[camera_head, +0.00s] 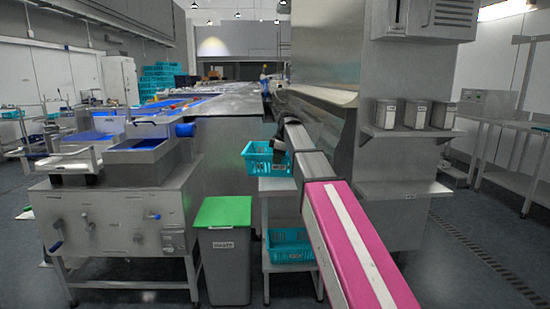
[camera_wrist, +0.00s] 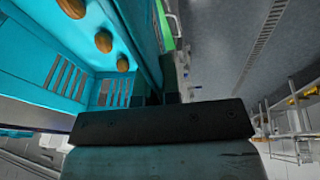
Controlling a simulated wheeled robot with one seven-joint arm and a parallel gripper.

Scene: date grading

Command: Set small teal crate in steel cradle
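The small teal crate (camera_head: 262,160) is at the top of a small steel stand, left of the big steel housing. In the wrist view the crate (camera_wrist: 70,42) fills the upper left, with slotted walls and several brown dates inside. My gripper (camera_head: 279,143) is at the crate's right side in the head view. In the wrist view the fingers (camera_wrist: 161,97) are close together, one on each side of the crate's wall, and look shut on it. I cannot tell whether the crate touches the stand. I cannot make out for sure which fitting is the steel cradle.
Another teal crate (camera_head: 290,246) sits on the stand's lower shelf (camera_head: 292,268). A grey bin with a green lid (camera_head: 222,212) stands just left. A steel bench (camera_head: 115,222) with a blue-lined basin (camera_head: 146,144) and a metal platform (camera_head: 70,160) is further left.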

